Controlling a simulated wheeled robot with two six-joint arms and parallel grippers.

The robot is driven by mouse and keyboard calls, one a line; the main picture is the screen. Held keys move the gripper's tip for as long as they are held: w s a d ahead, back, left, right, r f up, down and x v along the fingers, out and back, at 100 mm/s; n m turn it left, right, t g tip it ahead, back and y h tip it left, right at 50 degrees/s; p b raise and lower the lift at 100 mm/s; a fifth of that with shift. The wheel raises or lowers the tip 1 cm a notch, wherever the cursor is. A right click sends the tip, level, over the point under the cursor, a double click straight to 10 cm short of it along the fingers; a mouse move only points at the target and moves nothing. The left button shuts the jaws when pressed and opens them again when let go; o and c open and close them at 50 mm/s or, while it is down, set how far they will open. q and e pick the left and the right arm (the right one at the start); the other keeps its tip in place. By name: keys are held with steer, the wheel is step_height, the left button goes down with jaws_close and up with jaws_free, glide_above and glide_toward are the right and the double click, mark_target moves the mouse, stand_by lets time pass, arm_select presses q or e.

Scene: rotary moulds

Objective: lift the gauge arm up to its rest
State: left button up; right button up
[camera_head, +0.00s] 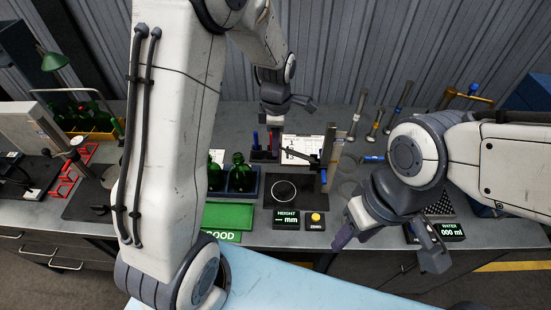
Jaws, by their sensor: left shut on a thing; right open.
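My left gripper (275,150) reaches over the bench from behind my large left forearm, fingers down at the left end of the gauge arm. It is shut there, and the grip itself is small and partly hidden. My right gripper (388,240) is open and empty, in front of the bench to the right of the gauge.
A HEIGHT display (286,219) and a yellow button (315,218) sit before the gauge. Green bottles (239,175) in a dark rack and a green GOOD tray (221,217) stand to the left. Several tools (376,124) stand at the back right. My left forearm hides part of the bench.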

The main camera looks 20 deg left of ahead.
mark_target(287, 149)
arm_select(q)
steer(key=shift+w+d+r+p, duration=0.25)
steer(key=shift+d+r+p, duration=0.45)
steer(key=shift+r, duration=0.1)
steer(key=shift+w+d+r+p, duration=0.2)
steer(key=shift+d+r+p, duration=0.5)
steer(key=shift+r, duration=0.1)
steer(key=shift+w+d+r+p, duration=0.2)
steer(key=shift+d+r+p, duration=0.25)
steer(key=shift+d, duration=0.2)
steer(key=shift+w+d+r+p, duration=0.2)
steer(key=shift+d+r+p, duration=0.15)
steer(key=shift+d+p, duration=0.25)
steer(key=shift+w+d+r+p, duration=0.15)
steer(key=shift+d+p, duration=0.05)
steer(key=shift+d, duration=0.4)
steer(key=shift+w+d+r+p, duration=0.15)
steer(key=shift+d, duration=0.45)
steer(key=shift+c, duration=0.2)
steer(key=shift+w+d, duration=0.15)
steer(key=shift+d, duration=0.25)
jaws_close()
steer(key=d, duration=0.3)
steer(key=shift+w+p, duration=0.35)
steer(key=shift+p, duration=0.05)
